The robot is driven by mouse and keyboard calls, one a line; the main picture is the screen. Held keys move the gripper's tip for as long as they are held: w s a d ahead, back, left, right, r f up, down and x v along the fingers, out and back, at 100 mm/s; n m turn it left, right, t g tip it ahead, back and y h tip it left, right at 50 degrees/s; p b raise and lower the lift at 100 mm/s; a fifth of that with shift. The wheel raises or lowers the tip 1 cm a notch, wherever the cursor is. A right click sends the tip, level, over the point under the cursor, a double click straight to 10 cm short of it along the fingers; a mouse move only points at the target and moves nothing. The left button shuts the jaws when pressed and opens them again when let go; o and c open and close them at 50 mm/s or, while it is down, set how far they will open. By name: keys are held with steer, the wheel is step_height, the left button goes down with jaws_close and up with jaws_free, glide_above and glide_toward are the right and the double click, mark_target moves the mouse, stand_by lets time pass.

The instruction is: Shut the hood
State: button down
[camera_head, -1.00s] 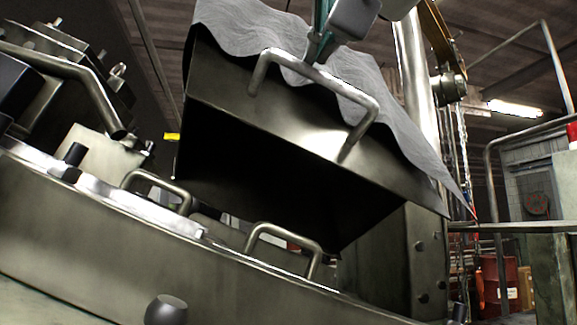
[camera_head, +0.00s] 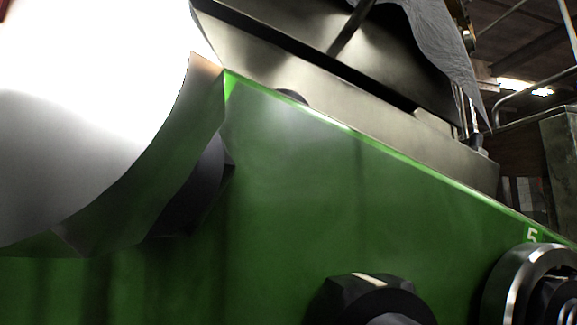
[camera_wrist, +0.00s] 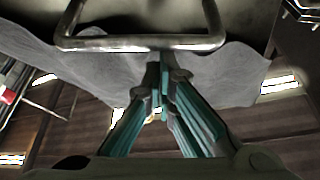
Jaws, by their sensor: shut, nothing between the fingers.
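The steel hood (camera_head: 410,70) is in the upper right of the head view, cut off by the top edge, with a wavy grey sheet (camera_head: 445,45) over it. A dark band runs between the hood and the pale steel rim (camera_head: 300,75) below; I cannot tell whether they touch. In the wrist view the hood's bar handle (camera_wrist: 140,43) crosses the top, in front of the grey sheet (camera_wrist: 100,72). Contact with the bar is unclear. The gripper is out of the head view.
The green machine wall (camera_head: 290,170) fills most of the head view, with dark round fittings (camera_head: 370,295) low on it. A large bright rounded form hides the left side. A railing (camera_head: 530,95) stands at the far right.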

steer(key=f+b, duration=0.1)
steer(key=a+f+b, duration=0.1)
steer(key=f, duration=0.1)
steer(key=s+f+b, duration=0.1)
steer(key=shift+s+a+f, duration=0.1)
steer(key=shift+a+f, duration=0.1)
steer(key=shift+a, duration=0.05)
